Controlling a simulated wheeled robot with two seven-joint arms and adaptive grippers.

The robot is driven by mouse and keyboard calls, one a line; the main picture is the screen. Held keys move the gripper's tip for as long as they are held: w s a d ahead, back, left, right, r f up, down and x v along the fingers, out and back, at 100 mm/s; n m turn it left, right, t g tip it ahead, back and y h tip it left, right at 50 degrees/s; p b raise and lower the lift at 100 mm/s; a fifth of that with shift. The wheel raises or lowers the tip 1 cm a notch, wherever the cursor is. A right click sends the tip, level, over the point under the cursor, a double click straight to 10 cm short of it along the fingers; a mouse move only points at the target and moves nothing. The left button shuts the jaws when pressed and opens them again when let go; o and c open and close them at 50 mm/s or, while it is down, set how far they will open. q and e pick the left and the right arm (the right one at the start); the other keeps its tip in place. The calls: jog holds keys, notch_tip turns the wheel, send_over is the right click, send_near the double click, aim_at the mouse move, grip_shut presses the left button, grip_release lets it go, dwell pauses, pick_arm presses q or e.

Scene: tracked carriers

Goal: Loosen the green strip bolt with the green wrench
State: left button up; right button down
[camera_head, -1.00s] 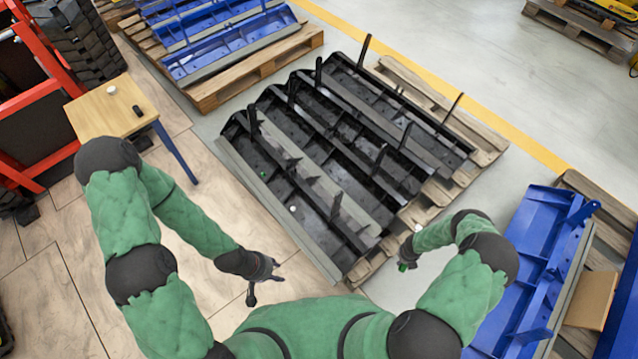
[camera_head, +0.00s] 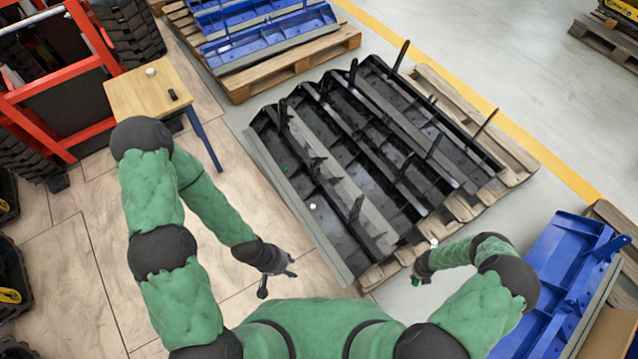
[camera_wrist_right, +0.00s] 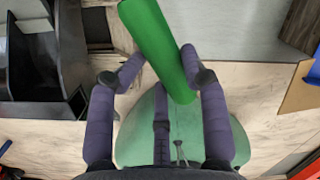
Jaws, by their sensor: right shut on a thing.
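The green wrench (camera_wrist_right: 158,45) shows in the right wrist view as a thick green handle between the fingers of my right gripper (camera_wrist_right: 160,80), which is shut on it. In the head view, my right gripper (camera_head: 420,274) is at the near right corner of the black carriers, with only a small green bit of the wrench (camera_head: 415,282) showing. A small green spot, seemingly the green strip bolt (camera_head: 286,169), is on the left black carrier (camera_head: 330,222). My left gripper (camera_head: 276,282) is open and empty, left of the carriers' near end. The wrench's head is hidden.
Black carriers with upright posts lie on a wooden pallet (camera_head: 520,160). A white spot (camera_head: 312,206) is near the green one. Blue carriers stand at the right (camera_head: 560,270) and back (camera_head: 270,40). A small wooden table (camera_head: 135,95) is at the left. Floor between is clear.

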jog(key=shift+r, duration=0.1)
notch_tip(320, 180, up, 8)
jog(key=p, duration=0.5)
jog(key=shift+p, duration=0.4)
jog(key=s+p, duration=0.4)
jog(key=s, duration=1.6)
jog(key=shift+p, duration=0.4)
jog(key=shift+d, duration=0.1)
